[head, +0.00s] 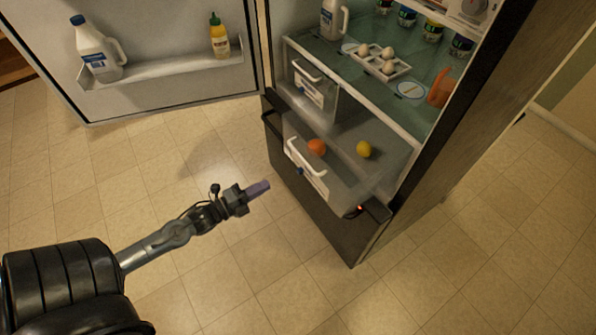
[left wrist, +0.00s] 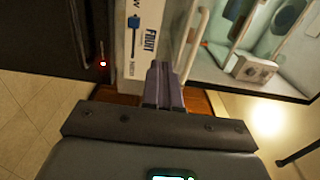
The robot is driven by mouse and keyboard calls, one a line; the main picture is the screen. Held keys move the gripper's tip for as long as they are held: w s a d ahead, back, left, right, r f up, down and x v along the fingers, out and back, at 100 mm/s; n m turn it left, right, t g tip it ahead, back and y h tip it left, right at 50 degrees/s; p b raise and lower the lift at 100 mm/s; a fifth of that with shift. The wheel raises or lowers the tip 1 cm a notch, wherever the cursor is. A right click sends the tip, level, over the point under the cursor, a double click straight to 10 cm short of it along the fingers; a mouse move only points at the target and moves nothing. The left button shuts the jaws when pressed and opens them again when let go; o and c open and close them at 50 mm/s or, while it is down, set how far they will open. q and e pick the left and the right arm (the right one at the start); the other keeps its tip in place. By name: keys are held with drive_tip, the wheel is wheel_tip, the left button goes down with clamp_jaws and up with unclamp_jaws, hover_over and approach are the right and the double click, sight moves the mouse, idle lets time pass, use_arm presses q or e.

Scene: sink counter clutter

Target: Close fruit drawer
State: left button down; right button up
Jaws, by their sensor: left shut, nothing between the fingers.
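The fruit drawer (head: 322,191) is a clear bin at the bottom of the open fridge, and it stands out from the fridge body. An orange (head: 317,147) and a yellow fruit (head: 364,149) lie in it. Its front has a white handle (head: 303,160) and a label, which reads "FRUIT" in the left wrist view (left wrist: 147,32). My left gripper (head: 261,188) is shut and empty, to the left of the drawer front in the head view. In the left wrist view its fingers (left wrist: 163,82) point toward the drawer front. I cannot tell whether they touch it. My right gripper is not in view.
The fridge door (head: 160,28) is swung wide open at the left, with a milk jug (head: 96,50) and a sauce bottle (head: 219,37) on its shelf. Eggs and jars stand on the shelf. The tiled floor (head: 200,150) is clear.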

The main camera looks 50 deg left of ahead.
use_arm(q)
drive_tip(key=w+d+b, duration=0.1)
drive_tip(key=w, duration=1.2)
drive_tip(key=shift+d, duration=0.35)
drive_tip(key=shift+w, duration=0.1)
drive_tip(key=shift+w+r, duration=0.1)
drive_tip(key=shift+w, duration=0.05)
